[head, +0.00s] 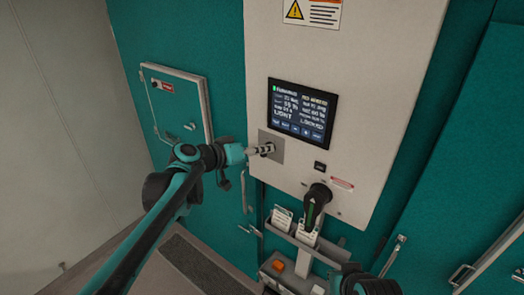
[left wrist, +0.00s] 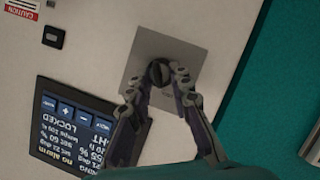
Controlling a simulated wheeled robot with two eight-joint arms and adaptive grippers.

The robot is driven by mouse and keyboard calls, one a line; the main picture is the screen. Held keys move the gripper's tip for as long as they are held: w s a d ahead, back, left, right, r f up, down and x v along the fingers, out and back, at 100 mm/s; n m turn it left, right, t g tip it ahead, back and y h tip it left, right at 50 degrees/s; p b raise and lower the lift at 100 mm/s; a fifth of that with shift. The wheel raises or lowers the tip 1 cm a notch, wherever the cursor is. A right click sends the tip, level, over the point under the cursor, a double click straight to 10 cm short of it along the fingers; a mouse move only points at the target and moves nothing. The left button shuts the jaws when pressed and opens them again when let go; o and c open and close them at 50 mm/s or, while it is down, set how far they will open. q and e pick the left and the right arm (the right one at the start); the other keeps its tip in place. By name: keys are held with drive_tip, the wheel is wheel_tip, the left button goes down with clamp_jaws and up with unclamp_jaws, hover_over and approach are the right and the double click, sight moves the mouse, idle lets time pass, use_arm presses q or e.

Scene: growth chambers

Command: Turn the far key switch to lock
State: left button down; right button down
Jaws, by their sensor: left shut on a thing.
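The key switch (left wrist: 158,73) is a small dark round knob on a square grey metal plate (left wrist: 150,48) on the pale control panel. The plate (head: 274,157) also shows in the head view, left of and below the display, with the switch itself mostly hidden by my gripper. My left gripper (head: 264,149) reaches in from the left. In the left wrist view, the left gripper (left wrist: 161,82) has its two fingers on either side of the knob, shut on it. The marks on the plate are too small to read.
The display (head: 300,112) reads LOCKED in its lower corner. A black rotary handle (head: 316,200) sticks out below it. A small teal door (head: 177,103) is at left.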

use_arm(q)
drive_tip(key=c, duration=1.7)
unclamp_jaws()
drive_tip(key=shift+a, duration=0.1)
drive_tip(key=v, duration=1.2)
drive_tip(key=shift+r, duration=0.1)
